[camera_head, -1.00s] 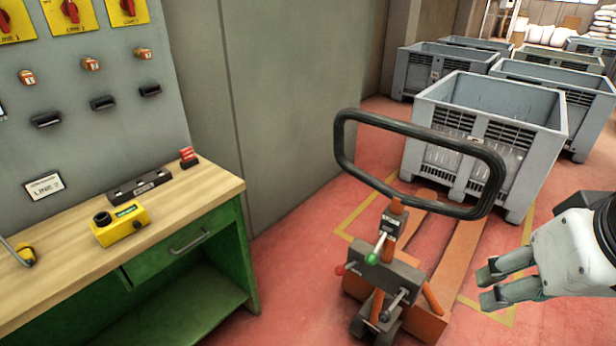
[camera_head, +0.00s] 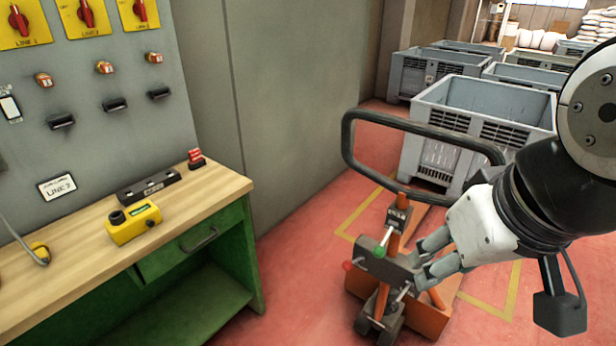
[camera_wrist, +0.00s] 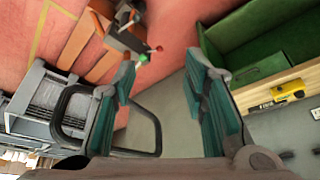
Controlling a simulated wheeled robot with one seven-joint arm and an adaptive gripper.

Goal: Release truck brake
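The orange pallet truck (camera_head: 425,318) stands on the red floor with its black loop handle (camera_head: 420,125) raised. A lever with a green knob (camera_head: 379,251) and a red knob (camera_head: 347,266) stick out from its grey control block (camera_head: 378,268). The green knob (camera_wrist: 143,58) and red knob (camera_wrist: 159,48) also show in the wrist view, near the left fingertip. My gripper (camera_head: 420,262) is open and empty, and its fingers overlap the right side of the block in the head view. I cannot tell whether they touch it. Which part is the brake is not marked.
A green workbench (camera_head: 215,187) with a yellow control box (camera_head: 134,222) stands at left, under a grey switch panel (camera_head: 80,130). Grey crates (camera_head: 430,165) stand behind the truck. Red floor between the bench and truck is clear.

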